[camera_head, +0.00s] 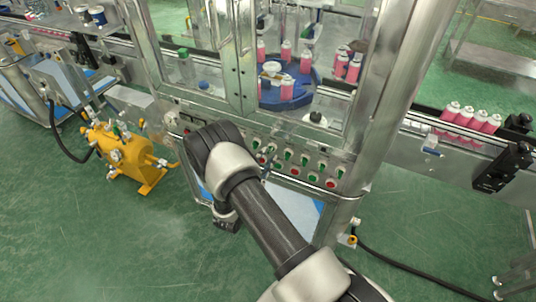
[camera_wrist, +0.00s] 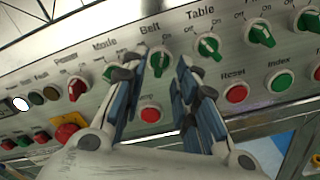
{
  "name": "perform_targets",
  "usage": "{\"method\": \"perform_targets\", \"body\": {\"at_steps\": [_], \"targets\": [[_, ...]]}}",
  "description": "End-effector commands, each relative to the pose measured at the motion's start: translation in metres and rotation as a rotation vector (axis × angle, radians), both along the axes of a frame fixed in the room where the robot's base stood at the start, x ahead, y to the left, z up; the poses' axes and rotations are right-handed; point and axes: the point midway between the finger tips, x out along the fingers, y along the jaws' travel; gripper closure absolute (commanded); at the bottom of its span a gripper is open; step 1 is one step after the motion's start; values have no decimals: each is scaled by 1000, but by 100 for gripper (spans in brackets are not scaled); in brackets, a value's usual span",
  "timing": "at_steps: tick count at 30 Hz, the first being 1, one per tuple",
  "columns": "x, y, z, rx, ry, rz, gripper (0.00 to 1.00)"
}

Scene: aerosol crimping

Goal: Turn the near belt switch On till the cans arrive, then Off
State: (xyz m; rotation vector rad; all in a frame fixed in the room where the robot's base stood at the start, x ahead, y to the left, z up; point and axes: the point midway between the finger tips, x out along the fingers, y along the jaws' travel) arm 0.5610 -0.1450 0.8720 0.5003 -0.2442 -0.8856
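The control panel of the crimping machine fills the wrist view. The green belt switch (camera_wrist: 160,62) sits under the label "Belt", between On and Off marks; its knob is partly framed by the fingers and I cannot tell its setting. My gripper (camera_wrist: 163,65) is open, with one finger left of the knob and one right of it; contact cannot be told. In the head view my gripper is hidden behind my wrist. Pink cans (camera_head: 470,117) stand in a row on the belt at right. More pink cans stand on the blue turntable (camera_head: 270,100) inside the machine.
The green table switch (camera_wrist: 208,45) is close right of the fingers, and a red button (camera_wrist: 151,114) lies below. The red power switch (camera_wrist: 76,88) is at left. A yellow pump unit (camera_head: 125,155) stands on the floor left of the machine. Glass doors close the machine front.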

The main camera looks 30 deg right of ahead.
Motion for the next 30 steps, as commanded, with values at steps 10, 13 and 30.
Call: {"method": "perform_targets", "body": {"at_steps": [10, 13, 30], "targets": [[-43, 57, 0, 0, 1, 4, 72], [-50, 66, 0, 0, -1, 2, 72], [-55, 71, 0, 1, -1, 0, 72]]}}
